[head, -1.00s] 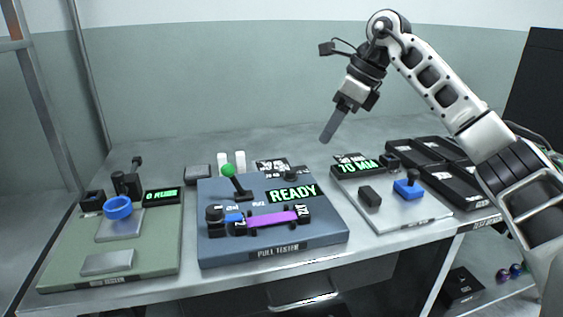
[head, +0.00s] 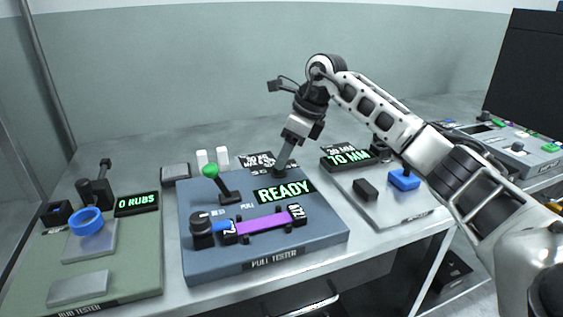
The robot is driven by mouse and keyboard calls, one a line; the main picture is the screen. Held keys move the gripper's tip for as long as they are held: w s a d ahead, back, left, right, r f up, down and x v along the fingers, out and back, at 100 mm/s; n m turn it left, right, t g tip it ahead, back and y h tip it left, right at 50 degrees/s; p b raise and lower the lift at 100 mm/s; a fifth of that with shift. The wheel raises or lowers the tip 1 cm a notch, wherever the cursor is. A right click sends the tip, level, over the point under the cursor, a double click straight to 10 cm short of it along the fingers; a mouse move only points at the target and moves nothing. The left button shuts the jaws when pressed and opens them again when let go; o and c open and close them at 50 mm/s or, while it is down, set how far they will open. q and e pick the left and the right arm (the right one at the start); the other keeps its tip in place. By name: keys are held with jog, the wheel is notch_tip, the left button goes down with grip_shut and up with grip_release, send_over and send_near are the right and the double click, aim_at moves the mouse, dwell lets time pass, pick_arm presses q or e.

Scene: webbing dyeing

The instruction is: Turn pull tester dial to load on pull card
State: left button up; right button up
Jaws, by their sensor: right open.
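The pull tester (head: 320,237) is a blue-grey box on the bench with a green READY display (head: 284,191). Its small black dial (head: 279,173) is at the back of the top, mostly hidden by my right gripper. My right gripper (head: 283,164) points down with its fingertips at the dial; I cannot tell whether they touch it. The pull card (head: 256,160), black with white print, stands behind the tester and is partly covered by the gripper. A purple webbing strip (head: 263,223) lies across the tester between black clamps. My left gripper is out of view.
A green-knobbed lever (head: 211,171) stands on the tester near the gripper. The rub tester (head: 128,276) with a blue ring (head: 86,221) is at left. A grey panel with a 70 MM display (head: 350,156) and blue block (head: 404,180) is at right.

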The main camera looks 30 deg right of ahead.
jog(key=shift+x, duration=1.6)
jog(key=shift+r, duration=0.1)
jog(key=c, duration=1)
